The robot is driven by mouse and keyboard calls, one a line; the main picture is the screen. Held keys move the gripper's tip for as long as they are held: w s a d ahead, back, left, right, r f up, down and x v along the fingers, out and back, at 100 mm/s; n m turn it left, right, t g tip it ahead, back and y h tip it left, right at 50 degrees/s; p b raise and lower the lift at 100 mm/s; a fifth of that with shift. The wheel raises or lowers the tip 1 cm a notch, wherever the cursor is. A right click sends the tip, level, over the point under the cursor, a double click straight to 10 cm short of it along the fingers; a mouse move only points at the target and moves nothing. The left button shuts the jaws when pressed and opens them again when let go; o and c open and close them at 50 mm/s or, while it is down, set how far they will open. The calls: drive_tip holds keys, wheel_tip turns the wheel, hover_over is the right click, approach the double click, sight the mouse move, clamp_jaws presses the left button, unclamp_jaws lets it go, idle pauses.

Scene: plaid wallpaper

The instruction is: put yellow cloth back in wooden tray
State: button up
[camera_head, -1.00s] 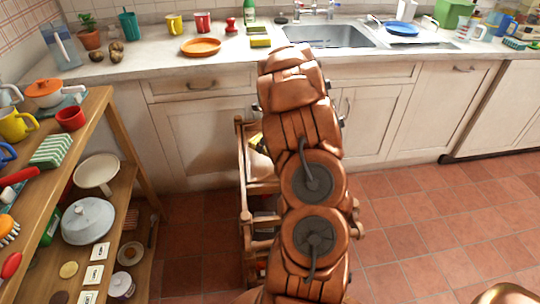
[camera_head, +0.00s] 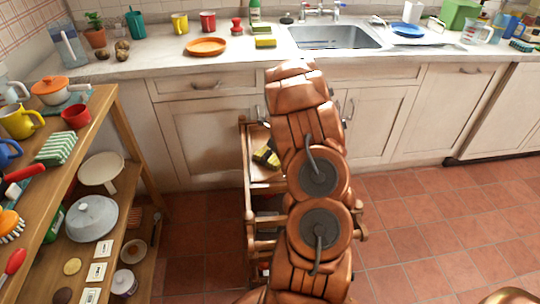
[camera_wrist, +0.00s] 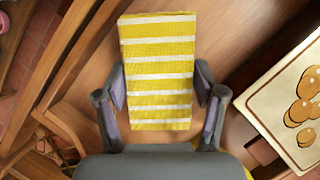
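The yellow cloth (camera_wrist: 157,70), with white stripes and folded into a flat strip, lies between the spread fingers of my gripper (camera_wrist: 161,95) in the wrist view. The fingers are open at its two long sides, with narrow gaps or light contact; I cannot tell which. Brown wood lies behind the cloth. In the head view a patch of yellow (camera_head: 262,157) shows beside dark gripper parts at the top of a wooden cart. The cart's top level, a wooden tray (camera_head: 247,150) with raised edges, is partly hidden by my arm.
A cream board with round brown pictures (camera_wrist: 296,108) lies right of the cloth. A loaded wooden shelf (camera_head: 125,130) stands at the left. The counter (camera_head: 160,62) behind holds an orange plate (camera_head: 206,46), mugs and sponges. The floor at right is clear.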

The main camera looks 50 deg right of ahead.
drive_tip(key=o, duration=0.4)
drive_tip(key=shift+r, duration=0.1)
drive_tip(key=shift+v, duration=6.05)
